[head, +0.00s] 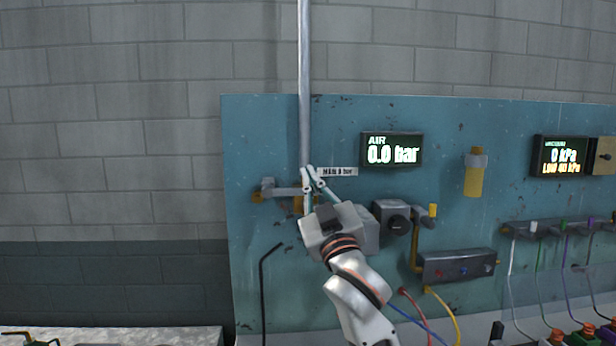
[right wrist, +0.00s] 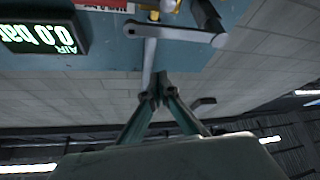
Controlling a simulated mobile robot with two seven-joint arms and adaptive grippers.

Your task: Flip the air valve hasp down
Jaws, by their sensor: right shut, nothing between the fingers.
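The grey air pipe (head: 304,80) runs down the blue panel to a valve fitting with a grey horizontal bar (head: 284,191), which seems to be the hasp. A grey block (head: 267,186) is at its left end, and yellow parts show below. In the right wrist view, a grey lever (right wrist: 172,33) lies across the pipe's lower end. My right gripper (head: 311,172) is shut and empty, its fingertips at the pipe, just above the bar's right end. I cannot tell whether they touch. The fingers also show in the right wrist view (right wrist: 157,88). My left gripper is out of view.
A "MAIN" label (head: 338,171) and the AIR display (head: 391,149), reading 0.0 bar, are right of the pipe. A dark knob unit (head: 392,217) is close beside my right wrist. A black bent rod (head: 262,290) is lower left. Hoses and fittings crowd the right.

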